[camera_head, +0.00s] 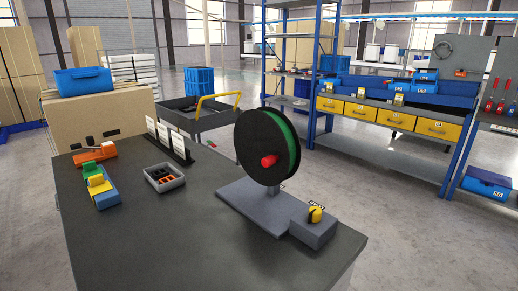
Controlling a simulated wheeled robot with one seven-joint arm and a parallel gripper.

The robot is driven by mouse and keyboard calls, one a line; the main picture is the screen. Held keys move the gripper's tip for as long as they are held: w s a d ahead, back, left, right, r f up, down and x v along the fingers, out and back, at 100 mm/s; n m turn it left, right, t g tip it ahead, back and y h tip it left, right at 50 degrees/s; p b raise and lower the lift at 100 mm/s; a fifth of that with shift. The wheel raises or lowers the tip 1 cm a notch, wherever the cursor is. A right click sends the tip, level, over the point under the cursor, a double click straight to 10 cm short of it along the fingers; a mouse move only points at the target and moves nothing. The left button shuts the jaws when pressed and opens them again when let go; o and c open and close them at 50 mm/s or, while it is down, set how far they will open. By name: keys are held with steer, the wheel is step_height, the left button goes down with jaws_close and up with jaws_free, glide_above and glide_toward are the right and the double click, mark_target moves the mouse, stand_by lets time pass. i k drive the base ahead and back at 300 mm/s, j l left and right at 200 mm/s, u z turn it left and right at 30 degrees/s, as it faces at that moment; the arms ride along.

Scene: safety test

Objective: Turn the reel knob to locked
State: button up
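A black reel (262,150) with a green band inside and a red hub (269,161) stands upright on a grey base plate (250,208) on the dark table. At the plate's right end is a grey box (312,231) with a yellow knob (316,214) on top. A small dark label with light lettering sits by the knob, too small to read. I cannot tell which setting the knob points to. My gripper and arm are not in view.
On the dark table (220,262) are a grey tray (164,178) with small dark and orange parts, coloured blocks (100,186), an orange device (95,154) and upright white cards (164,133). The table front is clear. Behind are a cart (200,112) and blue shelving (458,150).

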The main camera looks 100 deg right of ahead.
mark_target(315, 213)
steer(key=k+j+z, duration=0.15)
steer(key=k+l+z, duration=0.15)
steer(key=k, duration=0.25)
steer(key=k+l+z, duration=0.2)
steer(key=k, duration=0.15)
steer(key=k+l+z, duration=0.15)
steer(key=k, duration=0.25)
steer(key=l+z, duration=0.15)
steer(key=l, duration=0.25)
steer(key=k+l+z, duration=0.15)
steer(key=l, duration=0.3)
